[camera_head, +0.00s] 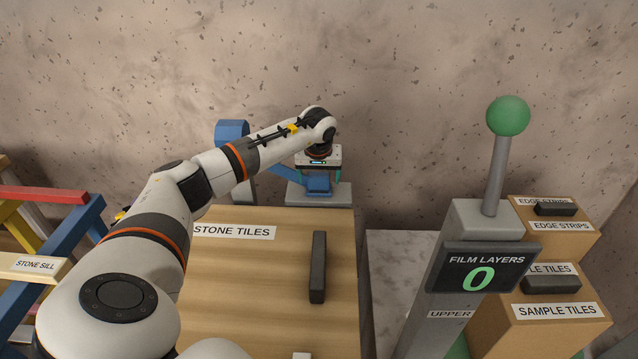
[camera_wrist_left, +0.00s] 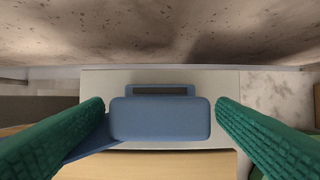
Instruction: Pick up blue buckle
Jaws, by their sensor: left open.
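The blue buckle (camera_head: 318,186) sits on a pale grey block (camera_head: 335,195) at the far edge of the wooden box, against the wall. In the left wrist view the buckle (camera_wrist_left: 160,118) is a rounded blue block with a dark slot behind it, centred between my fingers. A blue strap (camera_head: 282,173) runs off its left side. My left gripper (camera_head: 318,174) points down over the buckle. In the left wrist view its green ridged fingers (camera_wrist_left: 160,106) are open, one on each side, with a visible gap on the right. My right gripper is not in view.
A wooden box (camera_head: 250,270) labelled "STONE TILES" with a dark handle (camera_head: 317,267) lies in front. A blue post (camera_head: 232,131) stands left of the buckle. At right are a grey lever with a green knob (camera_head: 508,116) and labelled boxes (camera_head: 550,320). Coloured bars (camera_head: 45,265) stand at left.

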